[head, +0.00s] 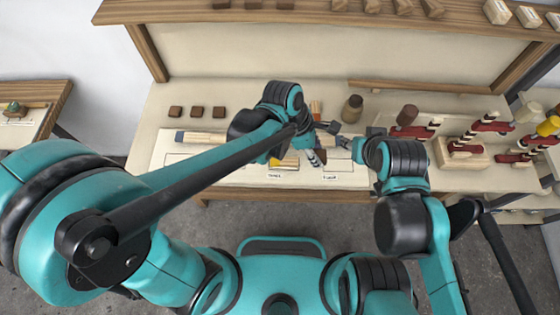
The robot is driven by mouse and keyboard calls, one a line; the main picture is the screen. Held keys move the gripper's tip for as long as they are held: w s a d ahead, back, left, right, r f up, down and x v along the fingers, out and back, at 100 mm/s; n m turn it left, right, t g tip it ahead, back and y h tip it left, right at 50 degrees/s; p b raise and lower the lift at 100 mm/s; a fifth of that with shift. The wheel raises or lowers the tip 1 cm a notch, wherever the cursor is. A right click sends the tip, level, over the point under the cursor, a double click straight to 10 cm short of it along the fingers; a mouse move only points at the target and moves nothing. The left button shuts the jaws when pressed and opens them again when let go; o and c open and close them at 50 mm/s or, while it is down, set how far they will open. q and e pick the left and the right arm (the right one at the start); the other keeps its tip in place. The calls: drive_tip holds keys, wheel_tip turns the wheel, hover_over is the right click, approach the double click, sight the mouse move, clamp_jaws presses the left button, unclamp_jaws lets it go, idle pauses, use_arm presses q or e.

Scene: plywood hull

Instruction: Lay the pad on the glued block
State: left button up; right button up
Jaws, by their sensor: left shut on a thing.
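My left gripper (328,127) is over the middle of the bench. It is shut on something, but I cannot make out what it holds. A light wooden block with a yellow end (287,163) lies on the white sheet below my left arm, partly hidden. Another light block with a blue end (203,138) lies on the sheet to the left. I cannot tell which block is glued, and no pad can be identified for certain. My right gripper (346,143) is close to the right of the left one; its fingers are too small to read.
Three small dark brown squares (197,112) lie in a row at the back left of the bench. A dark bottle (352,108) stands behind the grippers. Red-and-wood clamps (462,147) crowd the right. A shelf (300,13) with blocks runs across the back.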

use_arm(q)
drive_tip(key=b, duration=0.2)
hover_over(286, 161)
drive_tip(key=a, duration=0.2)
drive_tip(key=f, duration=0.6)
drive_tip(key=shift+w+d+f, duration=0.15)
drive_tip(key=shift+d+f, duration=0.1)
wheel_tip(286, 161, down, 3)
drive_tip(key=shift+f+b, duration=0.15)
drive_tip(key=shift+b, duration=0.8)
drive_tip(key=shift+f, duration=0.25)
drive_tip(key=shift+f, duration=0.15)
drive_tip(key=o, duration=0.9)
drive_tip(key=shift+o, duration=0.2)
